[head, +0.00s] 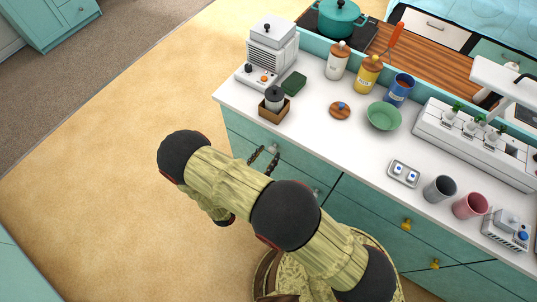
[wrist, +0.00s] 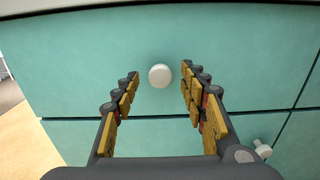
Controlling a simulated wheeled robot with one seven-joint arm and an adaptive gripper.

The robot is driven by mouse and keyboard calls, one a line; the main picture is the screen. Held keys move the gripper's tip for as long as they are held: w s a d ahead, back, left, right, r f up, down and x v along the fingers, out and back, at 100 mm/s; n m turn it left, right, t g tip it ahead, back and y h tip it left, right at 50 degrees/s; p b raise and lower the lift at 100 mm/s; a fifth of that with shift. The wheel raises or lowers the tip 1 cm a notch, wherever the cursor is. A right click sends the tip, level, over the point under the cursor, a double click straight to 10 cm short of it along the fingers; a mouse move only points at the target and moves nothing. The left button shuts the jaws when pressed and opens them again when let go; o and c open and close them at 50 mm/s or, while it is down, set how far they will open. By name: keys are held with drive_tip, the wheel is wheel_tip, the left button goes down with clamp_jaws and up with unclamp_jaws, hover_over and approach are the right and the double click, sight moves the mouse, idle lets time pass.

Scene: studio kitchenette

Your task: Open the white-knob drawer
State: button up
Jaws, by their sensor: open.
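The white-knob drawer (wrist: 85,60) has a teal front just under the worktop and looks shut. Its round white knob (wrist: 160,76) is centred between my fingers in the wrist view. The knob (head: 272,149) also shows in the head view, beside my fingertips. My gripper (wrist: 160,84) is open and empty, with one finger to each side of the knob. I cannot tell how far the fingertips reach past it. In the head view my gripper (head: 263,159) is at the left end of the counter front, partly hidden by my arm.
A second white knob (wrist: 262,148) is lower right on another teal front. Yellow knobs (head: 406,224) are farther right. The white worktop (head: 330,130) above holds a coffee machine (head: 270,45), a green bowl (head: 383,116) and cups. The floor (head: 100,150) to the left is clear.

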drive_tip(key=shift+w+d, duration=0.35)
drive_tip(key=shift+w, duration=0.1)
drive_tip(key=c, duration=0.3)
drive_tip(key=c, duration=0.8)
clamp_jaws()
